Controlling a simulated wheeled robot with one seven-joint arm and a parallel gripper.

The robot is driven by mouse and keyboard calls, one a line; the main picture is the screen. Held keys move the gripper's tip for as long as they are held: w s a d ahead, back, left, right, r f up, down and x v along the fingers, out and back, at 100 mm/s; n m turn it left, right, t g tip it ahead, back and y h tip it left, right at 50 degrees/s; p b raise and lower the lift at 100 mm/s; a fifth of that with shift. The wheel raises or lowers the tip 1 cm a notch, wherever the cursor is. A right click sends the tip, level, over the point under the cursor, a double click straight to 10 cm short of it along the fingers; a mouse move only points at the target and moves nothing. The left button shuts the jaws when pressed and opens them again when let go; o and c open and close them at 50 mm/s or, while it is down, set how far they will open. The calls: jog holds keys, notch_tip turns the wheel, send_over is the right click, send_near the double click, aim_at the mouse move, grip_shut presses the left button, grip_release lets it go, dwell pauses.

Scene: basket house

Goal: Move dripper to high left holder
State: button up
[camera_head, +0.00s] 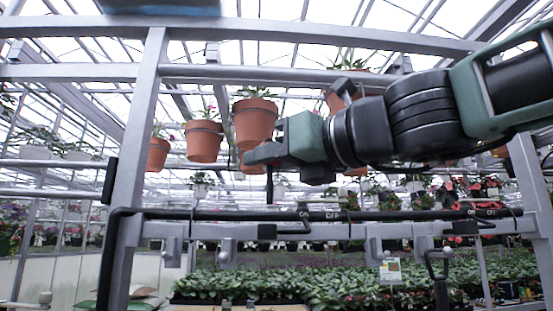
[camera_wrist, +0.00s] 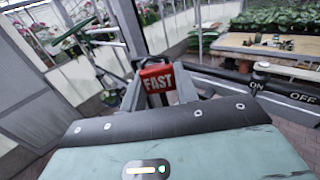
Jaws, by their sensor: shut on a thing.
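My gripper (camera_head: 262,155) is in the upper middle of the head view, reaching in from the right, with its fingers pointing left. It is shut on the dripper, whose dark stem (camera_head: 269,187) hangs below the fingers. In the wrist view the dripper's red block marked FAST (camera_wrist: 157,78) shows between the fingers. The dripper is above the black pipe (camera_head: 180,214) and looks clear of it. A dark upright piece (camera_head: 110,180) stands by the left post; I cannot tell whether it is the high left holder.
Grey frame posts stand at left (camera_head: 142,120) and right (camera_head: 530,190). Hanging terracotta pots (camera_head: 204,141) are behind my gripper. Grey brackets (camera_head: 227,246) line the lower rail. A dark hooked piece (camera_head: 438,265) hangs at right. Seedling trays (camera_head: 340,285) lie beyond.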

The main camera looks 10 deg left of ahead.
jog(key=w, duration=0.2)
jog(key=w+a+f, duration=0.1)
jog(key=w, duration=0.2)
jog(key=w+a, duration=0.1)
jog(key=w, duration=0.1)
jog(key=shift+w+f+b, duration=0.15)
jog(key=shift+f+b, duration=0.1)
jog(key=shift+b, duration=0.1)
dwell(1.2)
jog(key=shift+f+b, duration=1.4)
jog(key=shift+f, duration=0.05)
jog(key=shift+f, duration=0.1)
jog(key=shift+f+b, duration=1.4)
jog(key=shift+b, duration=0.1)
jog(key=o, duration=0.8)
